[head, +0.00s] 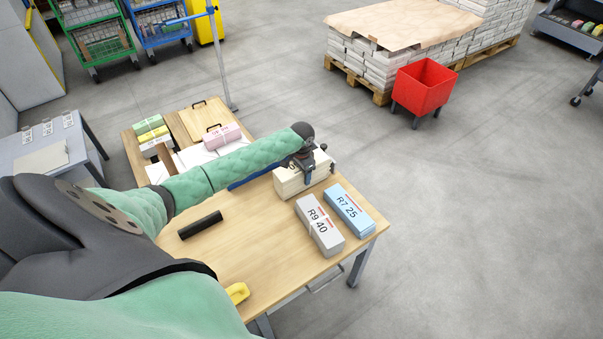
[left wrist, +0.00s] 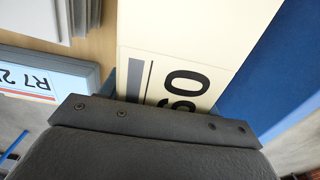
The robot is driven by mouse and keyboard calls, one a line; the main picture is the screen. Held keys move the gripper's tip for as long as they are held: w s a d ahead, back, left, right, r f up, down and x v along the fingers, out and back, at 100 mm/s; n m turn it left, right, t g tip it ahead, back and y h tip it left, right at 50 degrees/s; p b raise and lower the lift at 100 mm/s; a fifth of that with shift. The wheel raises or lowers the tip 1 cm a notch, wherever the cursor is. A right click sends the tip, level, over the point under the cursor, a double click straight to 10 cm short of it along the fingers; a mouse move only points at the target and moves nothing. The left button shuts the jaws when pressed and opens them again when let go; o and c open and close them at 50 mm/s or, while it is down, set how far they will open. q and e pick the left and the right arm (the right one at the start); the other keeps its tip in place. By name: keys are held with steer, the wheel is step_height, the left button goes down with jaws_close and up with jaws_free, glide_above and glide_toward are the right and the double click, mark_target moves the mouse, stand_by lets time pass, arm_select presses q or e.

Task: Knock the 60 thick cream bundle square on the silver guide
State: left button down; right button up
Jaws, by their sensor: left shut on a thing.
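The thick cream bundle (head: 288,186) is at the far right part of the wooden table, partly covered by my left gripper. In the left wrist view the cream bundle (left wrist: 190,40) fills the top middle, with a large black number partly hidden by the gripper. My left gripper (head: 309,176) is shut on the bundle at its right part. A long blue upright piece (head: 250,178) runs behind my forearm towards the bundle, and a blue face lies beside the bundle in the left wrist view (left wrist: 285,75). I cannot make out a silver guide. My right gripper is not in view.
A grey R9 40 bundle (head: 320,226) and a blue R7 25 bundle (head: 349,209) lie right of the cream one, near the table's edge. A pink bundle (head: 221,137) is behind my arm.

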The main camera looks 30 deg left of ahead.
arm_select(q)
steer(key=shift+w+d+r, duration=0.1)
steer(key=shift+w+d, duration=0.2)
steer(key=shift+w, duration=0.4)
steer(key=shift+w+d, duration=0.25)
steer(key=shift+w, duration=0.45)
stand_by(1.3)
steer(key=shift+w+r+p, duration=0.2)
steer(key=shift+p, duration=0.25)
stand_by(1.9)
steer(key=shift+s, duration=0.1)
steer(key=shift+s+p, duration=0.25)
steer(key=shift+p, duration=0.25)
steer(key=shift+s+a+f+p, duration=0.1)
steer(key=shift+s+a+p, duration=0.25)
steer(key=shift+s+p, duration=0.3)
steer(key=shift+s+a+f+p, duration=0.1)
steer(key=shift+s+a+p, duration=0.2)
steer(key=shift+s+p, duration=0.35)
steer(key=shift+s, duration=0.1)
steer(key=shift+r+p, duration=2.9)
steer(key=shift+r, duration=0.1)
